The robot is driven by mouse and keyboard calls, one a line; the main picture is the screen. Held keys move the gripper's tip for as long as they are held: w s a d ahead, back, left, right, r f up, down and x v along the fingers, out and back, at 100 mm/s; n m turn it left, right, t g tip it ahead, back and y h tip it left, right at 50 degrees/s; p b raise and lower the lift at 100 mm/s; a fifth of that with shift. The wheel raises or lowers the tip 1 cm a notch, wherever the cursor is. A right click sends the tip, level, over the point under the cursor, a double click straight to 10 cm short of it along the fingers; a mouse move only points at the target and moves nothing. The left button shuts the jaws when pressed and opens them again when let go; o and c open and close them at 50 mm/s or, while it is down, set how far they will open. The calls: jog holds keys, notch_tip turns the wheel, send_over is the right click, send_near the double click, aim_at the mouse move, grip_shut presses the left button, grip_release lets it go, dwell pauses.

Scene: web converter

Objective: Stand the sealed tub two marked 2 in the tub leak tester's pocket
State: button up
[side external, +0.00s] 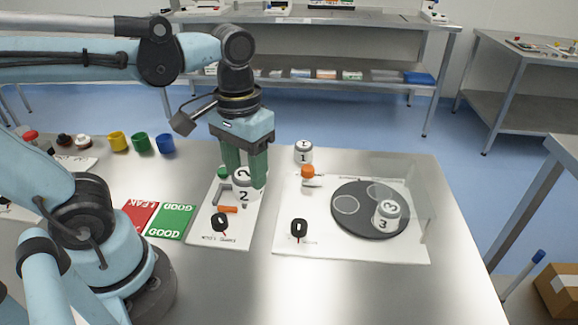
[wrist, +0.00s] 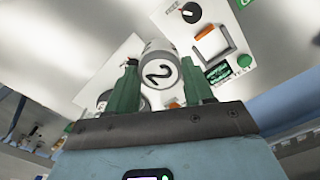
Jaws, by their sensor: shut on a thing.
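My gripper (side external: 244,172) points down and is shut on the white tub marked 2 (side external: 243,188), with one green finger on each side. The tub also shows between my fingers (wrist: 160,85) in the wrist view, its numbered top (wrist: 158,72) facing the camera. In the side view the tub appears over the right part of a white board (side external: 206,235), apparently the leak tester. A grey bracket pocket (wrist: 211,46) with an orange piece (wrist: 205,31) is clear of the tub in the wrist view. In the side view the tub partly hides that pocket; its height above the board is unclear.
The tub marked 3 (side external: 385,216) is on a black disc (side external: 352,225) beside a clear guard (side external: 415,180). The tub marked 1 (side external: 303,153) stands behind that board. Red (side external: 138,213) and green (side external: 171,221) cards lie left of the tester. Coloured cups (side external: 141,142) stand behind.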

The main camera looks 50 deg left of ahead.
jog(key=shift+s+a+f, duration=0.2)
jog(key=shift+a+f, duration=0.15)
jog(key=shift+a, duration=0.1)
jog(key=shift+w+a+f, duration=0.4)
jog(key=shift+a+f, duration=1.35)
jog(key=shift+w+a+f, duration=0.35)
jog(key=shift+a+f, duration=1.4)
jog(key=shift+a, duration=0.05)
jog(key=shift+w+a+f, duration=0.4)
jog(key=shift+a+f, duration=1.35)
jog(key=shift+f, duration=0.15)
jog(key=o, duration=1)
jog(key=shift+c, duration=0.2)
